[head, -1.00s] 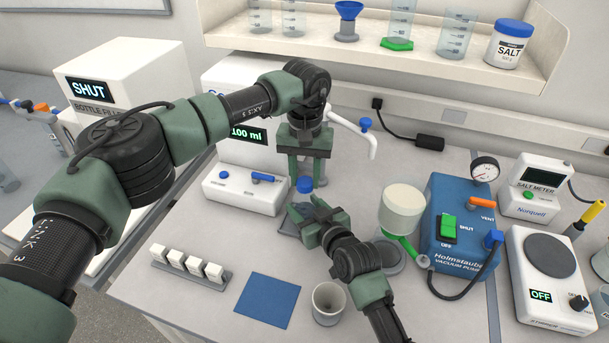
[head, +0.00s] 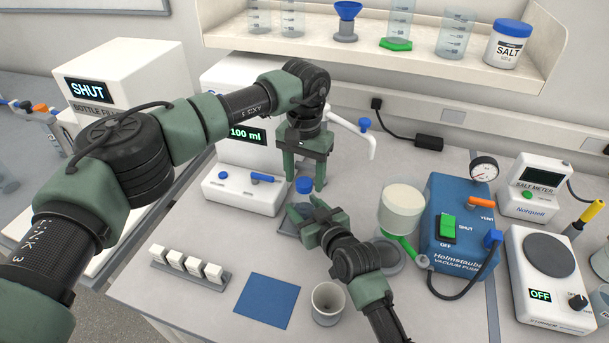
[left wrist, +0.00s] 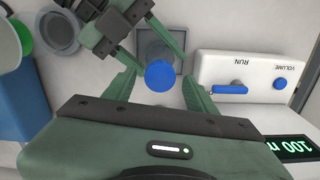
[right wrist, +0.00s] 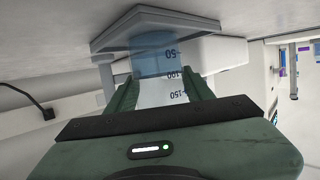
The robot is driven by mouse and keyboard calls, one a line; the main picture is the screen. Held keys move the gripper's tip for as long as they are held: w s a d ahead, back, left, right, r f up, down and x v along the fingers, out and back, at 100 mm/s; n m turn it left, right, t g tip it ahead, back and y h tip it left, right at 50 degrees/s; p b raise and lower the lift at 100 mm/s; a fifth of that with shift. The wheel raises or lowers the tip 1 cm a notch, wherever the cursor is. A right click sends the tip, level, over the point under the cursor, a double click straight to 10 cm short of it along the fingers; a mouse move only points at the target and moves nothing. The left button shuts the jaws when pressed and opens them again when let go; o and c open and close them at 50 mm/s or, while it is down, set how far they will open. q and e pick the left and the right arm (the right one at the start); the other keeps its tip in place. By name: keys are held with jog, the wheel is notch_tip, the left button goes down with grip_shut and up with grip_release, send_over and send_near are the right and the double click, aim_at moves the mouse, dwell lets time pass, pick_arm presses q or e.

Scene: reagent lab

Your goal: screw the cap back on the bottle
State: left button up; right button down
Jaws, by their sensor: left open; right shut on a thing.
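The blue cap (head: 304,185) sits on top of the bottle, between the fingertips of my left gripper (head: 305,184). It also shows as a blue disc in the left wrist view (left wrist: 160,76). My left gripper points down and is open, with a finger on each side of the cap and gaps between. My right gripper (head: 308,217) is shut on the bottle, which shows in the right wrist view (right wrist: 160,75) as clear with volume marks and blue liquid near its base. The cap is hidden there. How tightly it sits, I cannot tell.
The bottle is over a grey square base (right wrist: 180,25) in front of the white dosing machine (head: 245,190). A filter funnel (head: 402,208) and blue vacuum pump (head: 455,225) stand to the right. A blue mat (head: 267,300) and a grey cup (head: 328,300) lie in front.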

pick_arm(q)
jog(key=shift+r, duration=2.2)
jog(key=shift+c, duration=0.4)
